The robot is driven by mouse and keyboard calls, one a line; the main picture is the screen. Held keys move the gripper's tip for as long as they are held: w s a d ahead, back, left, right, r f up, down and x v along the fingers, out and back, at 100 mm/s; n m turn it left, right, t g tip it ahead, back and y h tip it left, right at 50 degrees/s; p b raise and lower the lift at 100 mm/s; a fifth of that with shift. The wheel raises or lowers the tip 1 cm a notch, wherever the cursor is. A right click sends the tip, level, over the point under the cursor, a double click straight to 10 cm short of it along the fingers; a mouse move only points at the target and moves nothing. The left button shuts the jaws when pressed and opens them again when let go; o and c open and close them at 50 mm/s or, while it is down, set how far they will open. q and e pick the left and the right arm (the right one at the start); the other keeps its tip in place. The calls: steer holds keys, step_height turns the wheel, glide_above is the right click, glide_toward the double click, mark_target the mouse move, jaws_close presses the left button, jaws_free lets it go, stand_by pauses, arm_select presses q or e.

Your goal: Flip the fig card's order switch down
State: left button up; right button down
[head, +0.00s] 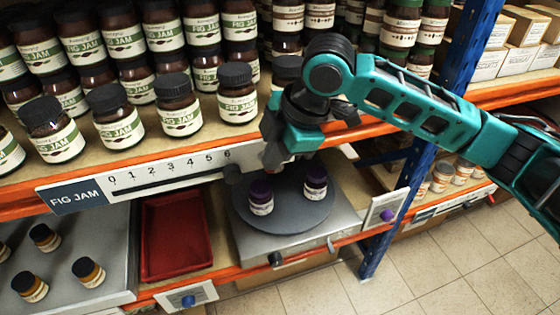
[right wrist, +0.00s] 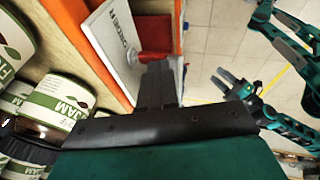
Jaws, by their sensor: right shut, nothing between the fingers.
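The fig card (head: 140,182) is a long strip on the shelf edge in the head view, with a blue FIG JAM label and a 0 to 6 scale. Its right end is hidden behind my right gripper (head: 274,165). In the right wrist view the white card face (right wrist: 116,40) reads ORDER and carries a red switch (right wrist: 153,57). My right gripper's shut, empty fingers (right wrist: 158,82) are right at the switch; I cannot tell whether they touch or which way the switch stands. My left gripper (right wrist: 230,84) shows small in the right wrist view, its jaws unclear.
Fig jam jars (head: 115,116) crowd the shelf above the card. Below are a red tray (head: 176,240) and a round grey plate (head: 285,212) with two purple-lidded jars. A blue post (head: 415,165) stands to the right. The tiled floor is clear.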

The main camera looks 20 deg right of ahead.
arm_select(q)
steer(key=shift+s+f, duration=0.15)
steer(key=shift+s, duration=0.45)
arm_select(e)
steer(key=shift+s+f+t, duration=0.1)
steer(key=shift+f+t, duration=0.25)
steer(key=shift+t, duration=0.45)
arm_select(q)
steer(key=shift+w, duration=0.1)
arm_select(e)
steer(key=shift+w+r+p, duration=0.25)
steer(key=shift+w+p, duration=0.15)
steer(key=shift+p, duration=0.05)
arm_select(q)
steer(key=shift+w+r+p, duration=0.15)
steer(key=shift+r, duration=0.35)
steer(key=shift+w+r+p, duration=0.15)
steer(key=shift+r, duration=0.35)
arm_select(e)
steer(key=shift+w, duration=0.4)
